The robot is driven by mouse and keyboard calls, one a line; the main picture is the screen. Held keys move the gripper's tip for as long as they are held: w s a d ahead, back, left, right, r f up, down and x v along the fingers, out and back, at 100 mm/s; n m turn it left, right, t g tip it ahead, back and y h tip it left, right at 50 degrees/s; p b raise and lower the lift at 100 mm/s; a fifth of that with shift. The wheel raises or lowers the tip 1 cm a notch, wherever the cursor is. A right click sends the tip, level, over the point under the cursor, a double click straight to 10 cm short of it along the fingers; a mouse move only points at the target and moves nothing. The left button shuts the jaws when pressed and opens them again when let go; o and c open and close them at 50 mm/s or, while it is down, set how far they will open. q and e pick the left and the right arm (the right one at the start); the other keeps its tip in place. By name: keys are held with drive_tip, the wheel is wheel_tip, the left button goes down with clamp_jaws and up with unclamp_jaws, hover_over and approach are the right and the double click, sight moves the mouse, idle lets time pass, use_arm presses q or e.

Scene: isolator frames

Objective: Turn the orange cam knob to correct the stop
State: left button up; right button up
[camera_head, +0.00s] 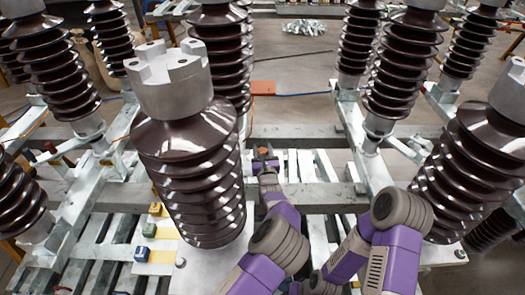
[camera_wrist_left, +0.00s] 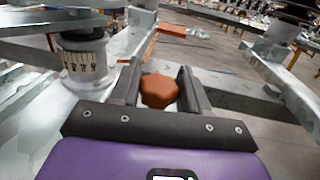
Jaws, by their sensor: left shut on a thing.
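The orange cam knob (camera_wrist_left: 158,90) has a lobed edge and sits between the two dark fingers of my left gripper (camera_wrist_left: 158,88) in the left wrist view. The gripper is shut on it. In the head view my left gripper (camera_head: 264,160) reaches forward over the metal frame near the middle, and the knob is too small there to make out clearly. Left of the knob in the wrist view stands a pale cylinder with a marked scale (camera_wrist_left: 86,62); its reading is too blurred to tell. My right gripper does not show; only purple arm links appear.
A large brown ribbed insulator (camera_head: 195,175) with a grey castellated cap stands close left of my left arm. Another insulator (camera_head: 475,165) stands at the right. Galvanised beams and slats surround the gripper. Several small coloured blocks sit at the lower left. An orange-red flat piece (camera_head: 263,88) lies behind.

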use_arm(q)
drive_tip(key=o, duration=1)
drive_tip(key=shift+c, duration=0.2)
drive_tip(key=s+p, duration=0.2)
drive_tip(key=s, duration=0.5)
drive_tip(key=shift+s+d, duration=0.3)
drive_tip(key=shift+d, duration=0.15)
